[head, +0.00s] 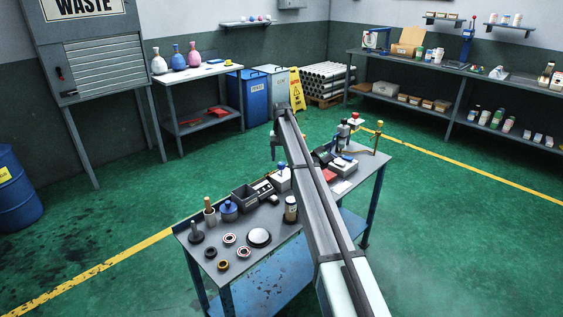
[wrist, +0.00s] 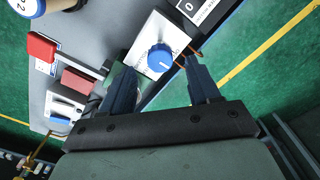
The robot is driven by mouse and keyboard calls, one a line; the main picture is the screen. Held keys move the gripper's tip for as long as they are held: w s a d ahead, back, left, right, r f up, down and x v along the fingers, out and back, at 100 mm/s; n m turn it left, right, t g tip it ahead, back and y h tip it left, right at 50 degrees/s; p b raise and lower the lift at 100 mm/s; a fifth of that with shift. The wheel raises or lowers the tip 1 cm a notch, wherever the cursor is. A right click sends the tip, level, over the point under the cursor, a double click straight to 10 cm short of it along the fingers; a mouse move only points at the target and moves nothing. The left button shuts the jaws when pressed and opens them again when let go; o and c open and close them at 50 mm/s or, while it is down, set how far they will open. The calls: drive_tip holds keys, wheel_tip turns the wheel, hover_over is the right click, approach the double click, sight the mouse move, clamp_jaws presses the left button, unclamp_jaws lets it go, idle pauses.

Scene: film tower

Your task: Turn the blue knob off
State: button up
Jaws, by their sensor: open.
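The blue knob (wrist: 160,58) sits on a white box (wrist: 146,32) in the wrist view, with a pale mark on its top. In the head view the blue knob (head: 282,167) and its white box (head: 283,182) are near the middle of the workbench. My gripper (wrist: 158,66) is open, its two dark fingers apart on either side of the knob in the picture. I cannot tell whether either finger touches the knob. In the head view my arm crosses the bench and the fingertips are hard to make out.
The workbench (head: 203,262) holds several rings, a dark tray (head: 245,195), a blue-lidded pot (head: 228,211) and a bottle (head: 291,209).

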sight(282, 163)
wheel_tip(282, 163, up, 10)
drive_tip(key=shift+r, duration=0.15)
idle(0.5)
drive_tip(key=s+d+f+m+t, duration=0.1)
drive_tip(key=s+d+f+m, duration=0.2)
drive_tip(key=s+d+f, duration=0.7)
drive_tip(key=s+d+f+m+t, duration=0.1)
drive_tip(key=s+d+f+m, duration=0.2)
drive_tip(key=s+d+f, duration=0.55)
drive_tip(key=s+f+n+g, duration=0.3)
drive_tip(key=s+f+g, duration=0.1)
drive_tip(key=s+f, duration=2.35)
drive_tip(key=s+f+n+g, duration=0.1)
drive_tip(key=s+f, duration=0.2)
drive_tip(key=s, duration=0.9)
drive_tip(key=s+f+n+g, duration=0.1)
drive_tip(key=s+f, duration=0.3)
drive_tip(key=s, duration=0.8)
drive_tip(key=s+f+g, duration=0.2)
drive_tip(key=s+f, duration=0.1)
drive_tip(key=s, duration=0.9)
drive_tip(key=shift+s+a+f+n+g, duration=0.2)
drive_tip(key=shift+s+f+n+g, duration=0.1)
drive_tip(key=shift+s+n+g, duration=0.1)
